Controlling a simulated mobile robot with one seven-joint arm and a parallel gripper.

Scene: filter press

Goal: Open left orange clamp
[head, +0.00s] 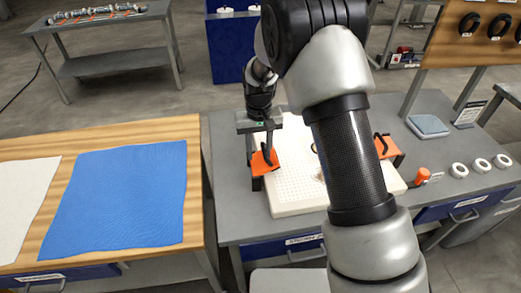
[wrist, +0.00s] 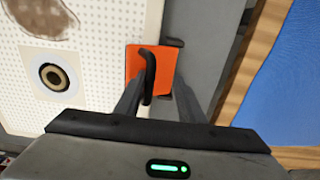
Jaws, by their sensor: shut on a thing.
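The left orange clamp (head: 262,165) sits at the left edge of the white perforated filter plate (head: 300,205) on the grey bench. In the wrist view the clamp's orange body (wrist: 136,64) shows beyond my fingers, with its black handle (wrist: 150,72) standing up from it. My gripper (head: 261,148) reaches down over this clamp and is shut on its black handle; the exact contact is partly hidden. The fingers (wrist: 158,92) also show in the wrist view. The right orange clamp (head: 397,158) is at the plate's far right side, partly behind my arm.
A round dark-ringed hole (wrist: 54,77) and a brown stain (wrist: 38,15) show on the plate. A wooden table with a blue cloth (head: 120,200) stands to the left. White rings (head: 480,165) and an orange-capped item (head: 422,175) lie on the bench's right.

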